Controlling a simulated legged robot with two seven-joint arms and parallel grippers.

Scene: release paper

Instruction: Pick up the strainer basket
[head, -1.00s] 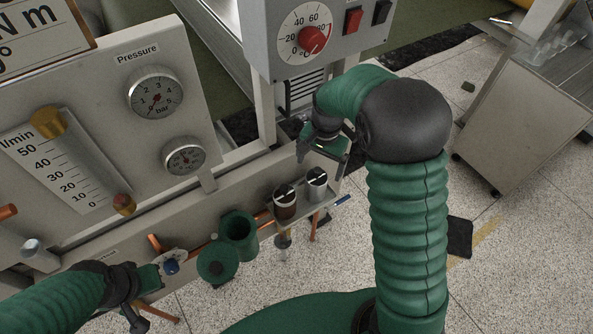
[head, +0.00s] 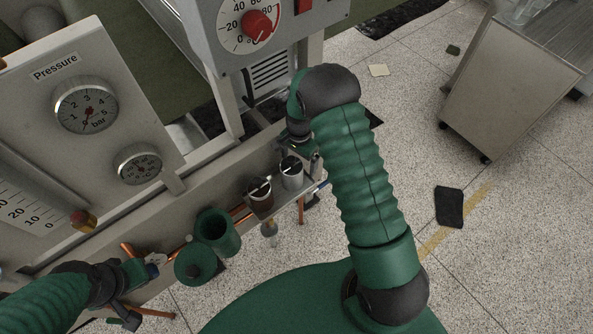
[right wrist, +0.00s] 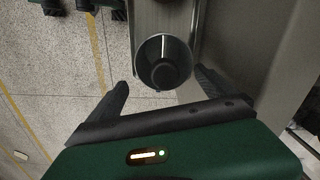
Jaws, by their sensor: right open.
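Two small cups with a bar across the top stand on a small shelf in the head view: a brown one (head: 258,196) and a grey metal one (head: 291,175). I cannot tell for sure which is the strainer basket. The right wrist view shows one round metal cup with a dark inside and a bar (right wrist: 164,62), lying ahead between my right gripper's fingers (right wrist: 162,82). That gripper is open and empty; in the head view it is mostly hidden behind my right arm, just behind the cups. My left gripper (head: 146,271) is beside the pipe fitting at lower left; its jaws are unclear.
An open green housing (head: 217,233) is left of the cups, with a round green cap (head: 195,263) next to it. A copper pipe (head: 243,216) runs behind them. The gauge panel (head: 120,110) and the grey dial box (head: 265,40) stand behind.

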